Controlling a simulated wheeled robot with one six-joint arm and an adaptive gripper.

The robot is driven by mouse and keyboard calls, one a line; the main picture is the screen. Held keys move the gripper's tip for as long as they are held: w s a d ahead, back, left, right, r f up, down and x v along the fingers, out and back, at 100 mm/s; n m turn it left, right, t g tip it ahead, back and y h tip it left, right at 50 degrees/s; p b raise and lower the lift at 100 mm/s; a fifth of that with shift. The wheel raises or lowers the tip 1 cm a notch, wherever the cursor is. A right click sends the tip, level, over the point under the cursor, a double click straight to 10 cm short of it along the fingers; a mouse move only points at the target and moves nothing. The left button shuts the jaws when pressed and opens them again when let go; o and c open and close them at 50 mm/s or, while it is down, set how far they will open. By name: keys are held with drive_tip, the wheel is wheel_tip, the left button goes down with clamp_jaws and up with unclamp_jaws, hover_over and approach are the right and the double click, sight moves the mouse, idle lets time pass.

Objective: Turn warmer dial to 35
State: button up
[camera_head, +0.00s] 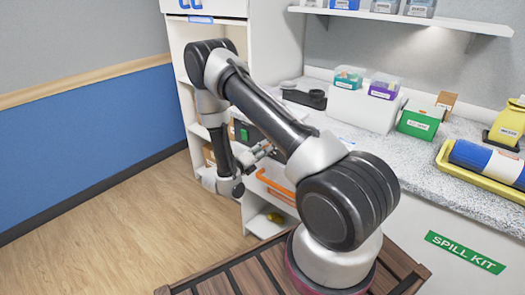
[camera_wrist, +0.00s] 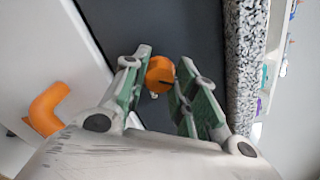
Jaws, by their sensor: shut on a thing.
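The orange warmer dial (camera_wrist: 160,75) sits on a dark grey front panel (camera_wrist: 190,25) in the wrist view. A dark line shows on its right side; no scale or number is readable. My gripper (camera_wrist: 163,68) has its green-padded fingers on either side of the dial and is shut on it. In the head view, my gripper (camera_head: 256,153) is at the front of a dark unit with a small green display (camera_head: 244,134), set under the counter. The dial is not distinguishable there, and my arm covers part of the unit.
An orange drawer handle (camera_head: 274,185) juts out below my gripper; it also shows in the wrist view (camera_wrist: 47,108). The speckled counter edge (camera_wrist: 245,60) runs close by. Boxes and a green case (camera_head: 420,121) stand on the counter. Open floor (camera_head: 120,225) lies left.

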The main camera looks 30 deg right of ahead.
drive_tip(key=n, duration=0.6)
drive_tip(key=shift+f+n, duration=0.1)
drive_tip(key=shift+n, duration=0.2)
idle(0.4)
drive_tip(key=o, duration=1)
drive_tip(key=shift+o, duration=0.2)
drive_tip(key=v, duration=1.2)
